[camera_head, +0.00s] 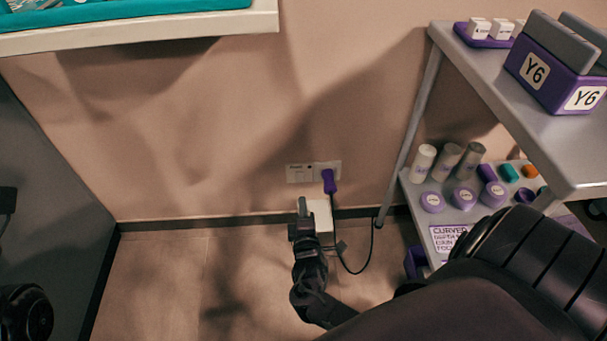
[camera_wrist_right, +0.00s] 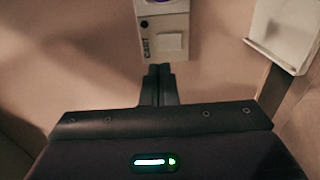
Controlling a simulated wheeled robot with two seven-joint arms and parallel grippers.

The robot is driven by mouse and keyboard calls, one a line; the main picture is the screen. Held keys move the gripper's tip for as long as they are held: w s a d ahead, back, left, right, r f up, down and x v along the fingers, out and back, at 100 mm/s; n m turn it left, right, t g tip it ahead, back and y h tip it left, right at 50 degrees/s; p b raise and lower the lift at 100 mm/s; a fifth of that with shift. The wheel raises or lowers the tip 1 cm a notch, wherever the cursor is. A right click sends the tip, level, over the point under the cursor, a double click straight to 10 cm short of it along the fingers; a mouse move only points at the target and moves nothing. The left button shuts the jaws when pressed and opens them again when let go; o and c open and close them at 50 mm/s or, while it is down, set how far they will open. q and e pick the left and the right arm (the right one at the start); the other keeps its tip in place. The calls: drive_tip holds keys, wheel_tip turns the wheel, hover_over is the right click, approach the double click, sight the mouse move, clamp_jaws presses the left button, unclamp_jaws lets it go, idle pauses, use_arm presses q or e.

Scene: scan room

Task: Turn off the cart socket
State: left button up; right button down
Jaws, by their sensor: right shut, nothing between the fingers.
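The cart socket is a white wall plate (camera_head: 300,173) low on the wall in the head view, with a purple plug (camera_head: 329,182) in its right part. In the right wrist view, the plate (camera_wrist_right: 160,57) carries the word CART and a pale square switch (camera_wrist_right: 169,42). The switch's on or off position cannot be told. My right gripper (camera_head: 303,203) is shut and empty, below the plate in the head view. In the wrist view, its fingertips (camera_wrist_right: 159,70) point at the plate's near end, just short of the switch; contact cannot be told. My left gripper is not in view.
A white box (camera_head: 321,218) stands right of my right gripper, against the wall; it also shows in the wrist view (camera_wrist_right: 285,32). A black cable (camera_head: 358,270) hangs beside it. A grey cart (camera_head: 560,135) with bottles and purple containers stands at right. Wall left of the socket is clear.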

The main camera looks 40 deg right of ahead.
drive_tip(key=shift+p+v, duration=0.7)
drive_tip(key=shift+v, duration=1.8)
drive_tip(key=shift+r, duration=0.15)
